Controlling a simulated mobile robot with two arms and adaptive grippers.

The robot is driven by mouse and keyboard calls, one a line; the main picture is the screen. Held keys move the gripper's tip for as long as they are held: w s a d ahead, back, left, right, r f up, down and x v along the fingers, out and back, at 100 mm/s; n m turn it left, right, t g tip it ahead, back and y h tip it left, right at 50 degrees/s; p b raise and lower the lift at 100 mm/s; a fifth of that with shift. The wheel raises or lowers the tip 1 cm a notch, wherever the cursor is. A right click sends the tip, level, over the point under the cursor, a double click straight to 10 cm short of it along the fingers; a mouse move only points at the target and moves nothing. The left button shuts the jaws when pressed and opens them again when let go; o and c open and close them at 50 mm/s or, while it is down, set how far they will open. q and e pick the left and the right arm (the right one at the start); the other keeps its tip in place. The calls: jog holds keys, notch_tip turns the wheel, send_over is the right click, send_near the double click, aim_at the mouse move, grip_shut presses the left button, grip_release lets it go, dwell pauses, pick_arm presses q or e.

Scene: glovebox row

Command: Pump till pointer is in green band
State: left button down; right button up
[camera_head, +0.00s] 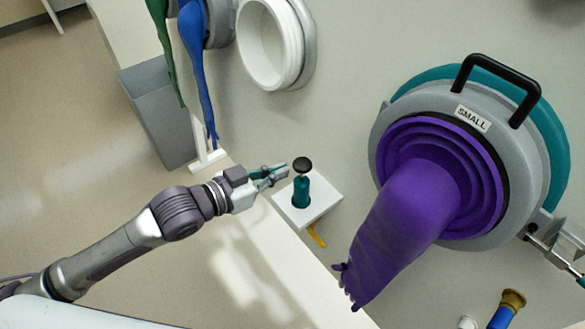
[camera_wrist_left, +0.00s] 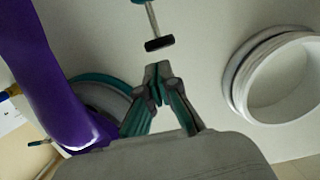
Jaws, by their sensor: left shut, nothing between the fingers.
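My left gripper (camera_head: 284,173) is just left of the pump, close to the knob. In the left wrist view the pump's knob (camera_wrist_left: 159,43) and rod lie just beyond the fingertips (camera_wrist_left: 158,78), apart from them. The gripper is shut and holds nothing. No gauge, pointer or green band can be made out.
A large round port (camera_head: 470,150) labelled SMALL, with a hanging purple glove (camera_head: 400,225), is right of the pump. A yellow lever (camera_head: 317,235) sticks out below the block. A white ring port (camera_head: 270,45) and blue glove (camera_head: 197,65) are up left. A grey bin (camera_head: 160,115) stands left.

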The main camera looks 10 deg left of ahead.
pick_arm(q)
jog(key=b+v, duration=0.1)
jog(key=v, duration=0.3)
jog(key=shift+s+a+r, duration=0.2)
jog(key=shift+s+a, duration=0.1)
jog(key=shift+w, duration=0.1)
dwell(1.2)
